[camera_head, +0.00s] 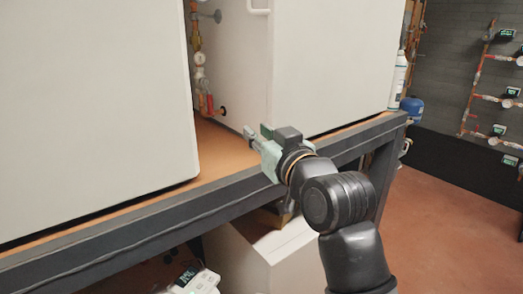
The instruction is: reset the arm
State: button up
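My gripper (254,133) is at the end of my dark arm, near the middle of the head view. It is in front of the gap between two large white cabinets, above or close to the front edge of the bench. It points toward the left and back. The fingers are small and partly hidden by the gripper's own body, so I cannot tell whether they are apart. I see no object in it.
The left white cabinet (90,100) and right white cabinet (330,65) stand on a dark-edged bench (130,215). Pipes with gauges (201,75) show in the gap. A white box (265,245) is below. Red floor (440,220) is open at right, before a wall with piping (478,75).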

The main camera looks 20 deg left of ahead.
jog(key=shift+s+d, duration=0.15)
jog(key=shift+d, duration=0.05)
jog(key=shift+r, duration=0.1)
